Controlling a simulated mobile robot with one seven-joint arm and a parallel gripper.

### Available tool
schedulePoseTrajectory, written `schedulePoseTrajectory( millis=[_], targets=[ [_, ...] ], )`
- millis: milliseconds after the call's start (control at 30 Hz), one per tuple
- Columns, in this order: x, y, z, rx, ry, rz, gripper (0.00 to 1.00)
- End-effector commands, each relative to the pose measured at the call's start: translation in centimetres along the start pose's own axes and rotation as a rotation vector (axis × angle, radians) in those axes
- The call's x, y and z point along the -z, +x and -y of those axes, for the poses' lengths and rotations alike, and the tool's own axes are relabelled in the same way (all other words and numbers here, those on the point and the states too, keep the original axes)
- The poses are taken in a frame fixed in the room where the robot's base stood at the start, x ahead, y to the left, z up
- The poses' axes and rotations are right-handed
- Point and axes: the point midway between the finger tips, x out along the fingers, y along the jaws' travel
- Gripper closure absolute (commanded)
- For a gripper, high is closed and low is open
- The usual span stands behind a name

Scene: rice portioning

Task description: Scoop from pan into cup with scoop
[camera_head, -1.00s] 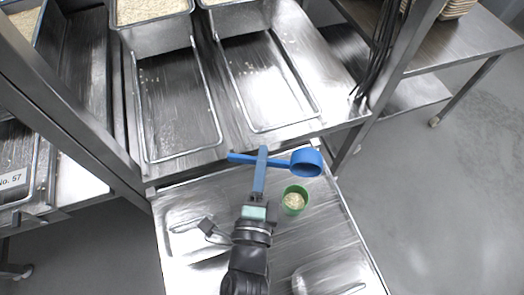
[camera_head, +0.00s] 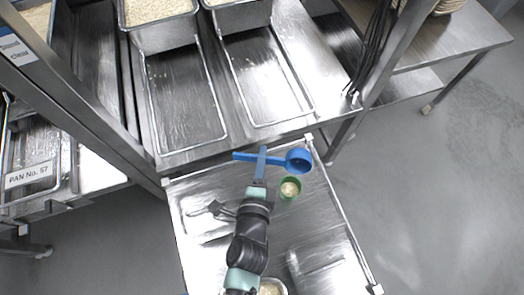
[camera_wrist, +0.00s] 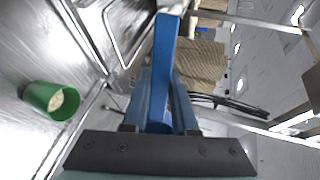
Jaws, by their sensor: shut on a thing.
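My gripper (camera_head: 261,166) is shut on the handle of the blue scoop (camera_head: 299,160). The scoop lies crosswise in the fingers, with its bowl out to the right. The bowl's inside looks blue, and I cannot tell whether any grains are in it. In the wrist view, the blue handle (camera_wrist: 164,60) runs up between the fingers, and the bowl is not clear. The green cup (camera_head: 290,188) stands on the metal table just below the bowl in the picture, with pale rice in it. It also shows at the left of the wrist view (camera_wrist: 36,94). A metal pan (camera_head: 168,38) of rice stands on the back counter.
A second rice pan (camera_head: 240,16) stands beside it. Empty metal trays (camera_head: 185,100) lie in front of the pans. A frame post (camera_head: 85,105) rises at the left. A small container with pale contents (camera_head: 271,287) shows at the bottom edge. Open floor lies to the right.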

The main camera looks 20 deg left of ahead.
Motion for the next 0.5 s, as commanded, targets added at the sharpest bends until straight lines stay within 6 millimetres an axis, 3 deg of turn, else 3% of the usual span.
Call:
schedulePoseTrajectory(
  millis=[33, 500],
  targets=[
    [0.08, -0.17, 0.74, -0.012, 0.0, -0.002, 1.0],
    [0.05, -0.25, 0.94, -0.137, 0.003, -0.001, 1.0]
  ],
)
